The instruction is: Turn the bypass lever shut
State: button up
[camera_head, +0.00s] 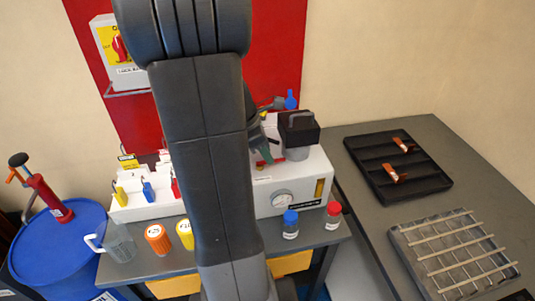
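A small blue handle (291,99) stands upright at the end of a short pipe fitting, behind the white bender unit (308,178). It may be the bypass lever; I cannot tell for certain. My arm crosses the middle of the camera_head view and hides much of the unit's left part. Part of what looks like my gripper (264,145) shows at the right edge of my arm, over the unit and below left of the blue handle. Its fingertips are not clear, so whether it is open or holds anything is hidden.
A black block (299,128) and a pressure gauge (282,199) are on the unit. Bottles with blue (290,224) and red (333,215) caps stand in front. A black tray (425,178) with copper pieces and a slatted rack (455,262) lie right. A blue drum (60,245) stands left.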

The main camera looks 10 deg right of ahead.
jog(key=shift+x, duration=0.85)
grip_shut()
